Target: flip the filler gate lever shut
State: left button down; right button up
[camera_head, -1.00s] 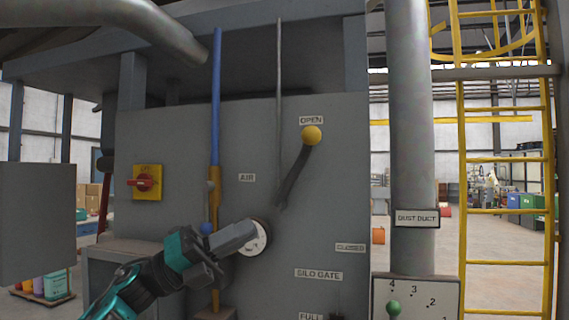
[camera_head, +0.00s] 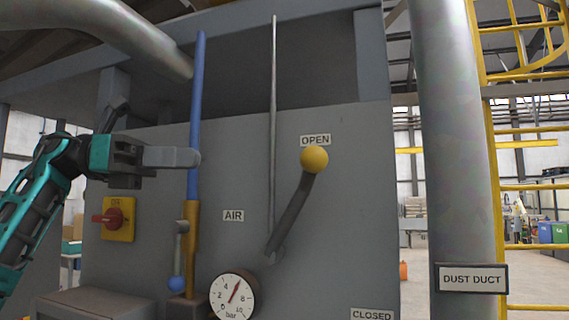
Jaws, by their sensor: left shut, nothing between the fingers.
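The gate lever (camera_head: 291,214) is a dark arm with a yellow ball knob (camera_head: 314,159) on the grey panel. It tilts up and right, with the knob just below the OPEN label (camera_head: 315,140). The CLOSED label (camera_head: 372,314) is low at the right, at the picture's bottom edge. My left gripper (camera_head: 198,157) is shut and empty, pointing right, well left of the knob and at about its height. It overlaps the blue pipe in the picture. My right gripper is not in view.
A blue pipe (camera_head: 197,95) with an orange lower part stands left of the lever. A small blue-knobbed AIR lever (camera_head: 177,284), a pressure gauge (camera_head: 233,297) and a red switch (camera_head: 113,217) are on the panel. A DUST DUCT pipe (camera_head: 455,150) stands at the right.

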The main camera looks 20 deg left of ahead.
pick_arm(q)
jog(key=p, duration=0.1)
send_over(295, 208)
jog(key=s+a, duration=0.2)
jog(key=s, duration=0.1)
jog(key=shift+s+d+f, duration=0.15)
jog(key=shift+d, duration=0.05)
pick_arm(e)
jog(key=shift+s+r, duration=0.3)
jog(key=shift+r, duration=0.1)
pick_arm(q)
jog(key=shift+s, duration=0.1)
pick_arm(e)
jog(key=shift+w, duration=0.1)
